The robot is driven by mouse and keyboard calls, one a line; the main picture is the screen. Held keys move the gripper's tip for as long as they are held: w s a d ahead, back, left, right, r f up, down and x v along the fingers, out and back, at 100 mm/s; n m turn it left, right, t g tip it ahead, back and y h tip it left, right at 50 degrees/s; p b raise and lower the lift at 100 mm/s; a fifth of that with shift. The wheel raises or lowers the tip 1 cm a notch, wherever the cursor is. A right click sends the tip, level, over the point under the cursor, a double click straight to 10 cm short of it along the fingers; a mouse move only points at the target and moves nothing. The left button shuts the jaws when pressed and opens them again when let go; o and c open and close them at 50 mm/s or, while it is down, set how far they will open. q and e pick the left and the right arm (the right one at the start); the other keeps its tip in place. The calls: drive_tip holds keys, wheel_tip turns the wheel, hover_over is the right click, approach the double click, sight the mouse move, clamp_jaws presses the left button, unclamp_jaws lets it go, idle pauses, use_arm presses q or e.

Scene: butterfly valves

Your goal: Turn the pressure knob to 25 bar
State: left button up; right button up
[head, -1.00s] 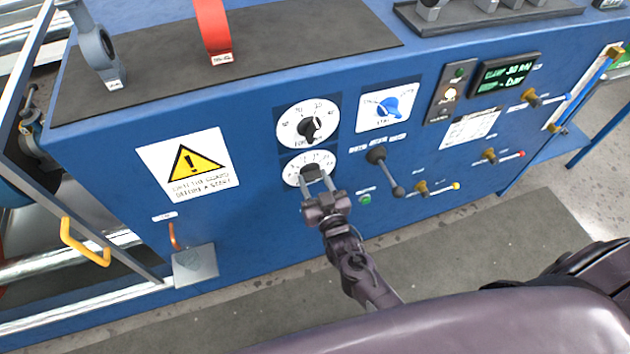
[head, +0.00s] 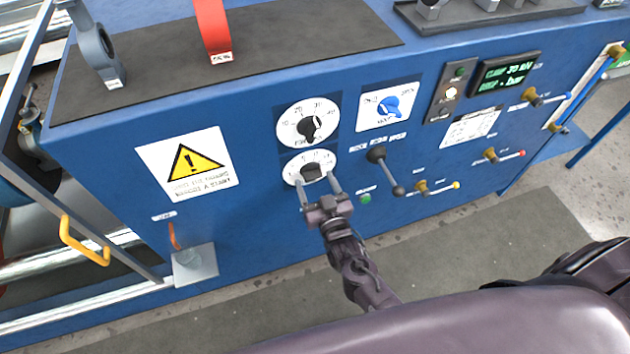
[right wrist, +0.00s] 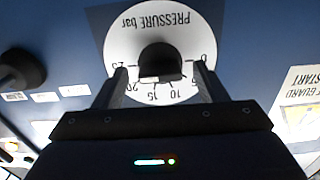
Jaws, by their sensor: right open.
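The pressure knob (head: 311,171) is a black knob on a white round dial, the lower of two dials on the blue front panel. In the right wrist view the pressure knob (right wrist: 160,62) sits on the dial marked "PRESSURE bar", seen upside down, with numbers from 0 to 25. Where its pointer stands is hard to read. My right gripper (head: 316,183) is open at the dial, one finger on each side of the knob. In the right wrist view my right gripper (right wrist: 161,74) shows gaps between both fingers and the knob. My left gripper is not in view.
Another dial (head: 308,124) is just above. A blue selector (head: 387,107) and a lever with a dark ball end (head: 398,190) are to the right. A green button (head: 365,198) is close to the right gripper. A green-lit display (head: 504,74) is farther right.

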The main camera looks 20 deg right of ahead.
drive_tip(key=s, duration=0.6)
drive_tip(key=shift+s+b, duration=0.35)
drive_tip(key=shift+s, duration=0.05)
drive_tip(key=shift+d, duration=0.1)
